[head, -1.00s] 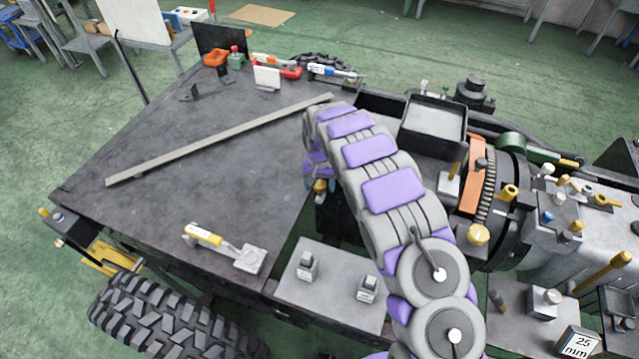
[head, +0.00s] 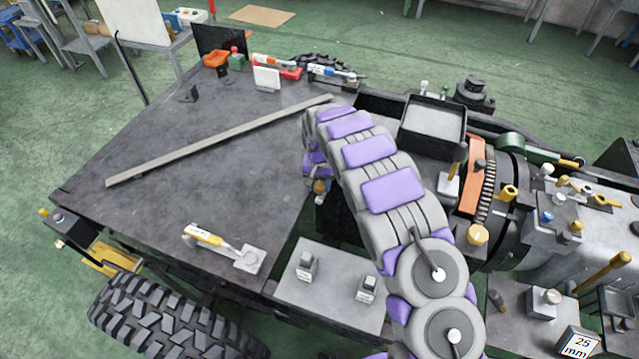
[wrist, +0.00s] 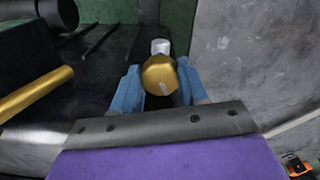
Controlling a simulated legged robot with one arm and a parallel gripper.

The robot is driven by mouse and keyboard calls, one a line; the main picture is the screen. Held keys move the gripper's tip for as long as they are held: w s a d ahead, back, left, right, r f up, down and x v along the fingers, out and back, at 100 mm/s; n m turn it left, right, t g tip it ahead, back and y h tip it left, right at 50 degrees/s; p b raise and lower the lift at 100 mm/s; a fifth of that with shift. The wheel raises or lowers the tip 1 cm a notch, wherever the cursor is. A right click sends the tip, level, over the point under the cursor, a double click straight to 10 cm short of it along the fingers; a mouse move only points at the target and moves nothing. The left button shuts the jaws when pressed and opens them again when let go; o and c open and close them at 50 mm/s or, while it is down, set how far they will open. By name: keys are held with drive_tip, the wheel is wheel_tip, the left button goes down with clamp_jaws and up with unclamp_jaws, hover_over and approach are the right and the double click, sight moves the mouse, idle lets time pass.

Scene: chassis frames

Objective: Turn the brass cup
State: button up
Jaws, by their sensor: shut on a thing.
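The brass cup (wrist: 160,76) shows in the wrist view as a round, gold-coloured piece with a pale mark on its face. A whitish cylindrical piece (wrist: 160,47) stands just beyond it. My gripper (wrist: 159,84) has one blue finger on each side of the cup and is shut on it. In the head view my gripper (head: 317,172) is at the dark plate's right edge, mostly hidden by my purple and grey arm. A small bit of brass (head: 320,186) shows just below it there.
A dark plate (head: 230,170) with a long grey bar (head: 215,140) spreads to the left. A yellow-handled clamp (head: 210,238) sits at its front edge. A grey block plate (head: 335,285) is in front, and a black tray (head: 435,120) and machine parts stand right.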

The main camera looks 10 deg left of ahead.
drive_tip(key=shift+a, duration=0.1)
drive_tip(key=m+p, duration=0.1)
drive_tip(key=m, duration=0.3)
drive_tip(key=shift+a+m+p, duration=0.1)
drive_tip(key=shift+m+p, duration=0.45)
drive_tip(key=shift+m, duration=1.75)
drive_tip(key=o, duration=1.1)
drive_tip(key=shift+a, duration=0.1)
drive_tip(key=shift+c, duration=0.2)
